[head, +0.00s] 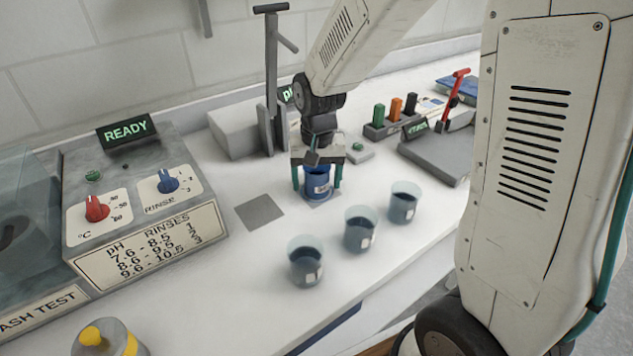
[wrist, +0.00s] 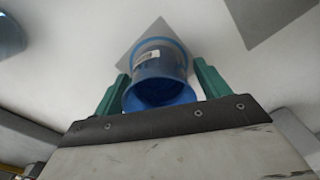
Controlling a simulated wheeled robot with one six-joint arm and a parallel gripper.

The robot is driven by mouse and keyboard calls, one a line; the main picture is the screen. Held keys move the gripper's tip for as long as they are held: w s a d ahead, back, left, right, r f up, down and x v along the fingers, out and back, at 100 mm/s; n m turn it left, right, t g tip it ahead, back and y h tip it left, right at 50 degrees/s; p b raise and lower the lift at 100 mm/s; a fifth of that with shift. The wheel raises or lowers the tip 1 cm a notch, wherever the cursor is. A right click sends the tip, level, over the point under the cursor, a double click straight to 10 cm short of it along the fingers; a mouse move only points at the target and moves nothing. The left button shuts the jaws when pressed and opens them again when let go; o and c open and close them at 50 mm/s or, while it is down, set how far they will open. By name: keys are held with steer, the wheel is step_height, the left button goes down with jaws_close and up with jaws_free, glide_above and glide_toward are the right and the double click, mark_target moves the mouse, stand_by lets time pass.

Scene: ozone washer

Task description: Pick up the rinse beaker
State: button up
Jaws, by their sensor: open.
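A blue beaker (head: 317,182) with a white label stands on a grey square pad at the middle of the white counter, under my arm. I take it as the rinse beaker. My gripper (head: 317,182) points down over it, with one green finger on each side. In the wrist view the blue beaker (wrist: 160,75) sits between the two open fingers of my gripper (wrist: 158,85), with a small gap visible on the right side. Whether the left finger touches it I cannot tell.
Three clear beakers of dark liquid (head: 305,262), (head: 360,230), (head: 403,203) stand along the front edge. An empty grey pad (head: 259,211) lies left of the blue beaker. The washer panel (head: 130,195) reads READY. A post stand (head: 271,100) rises close behind my gripper.

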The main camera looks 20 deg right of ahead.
steer(key=c, duration=1.3)
steer(key=shift+o, duration=0.2)
